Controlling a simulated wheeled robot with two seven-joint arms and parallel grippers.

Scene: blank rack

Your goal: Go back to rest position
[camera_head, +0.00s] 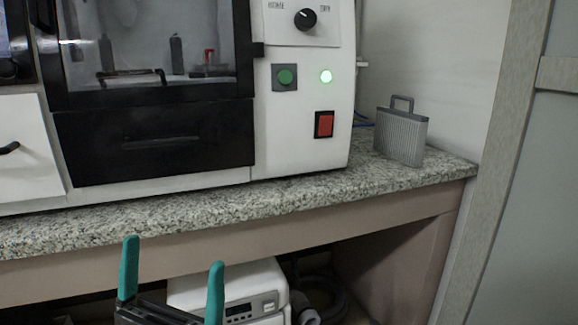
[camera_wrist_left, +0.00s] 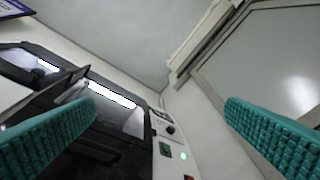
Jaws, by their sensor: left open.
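My left gripper (camera_head: 172,282) is at the bottom left of the head view, in front of and below the counter edge. Its two teal fingers stand wide apart with nothing between them. In the left wrist view the fingers (camera_wrist_left: 160,135) are also spread and empty, with the machine and the wall beyond them. My right gripper is not in view.
A white machine (camera_head: 305,100) with a dark-framed window stands on the granite counter (camera_head: 240,212). A grey ribbed rack with a handle (camera_head: 401,138) stands at the counter's right end. A white device (camera_head: 235,285) sits underneath. Bare counter lies along the front.

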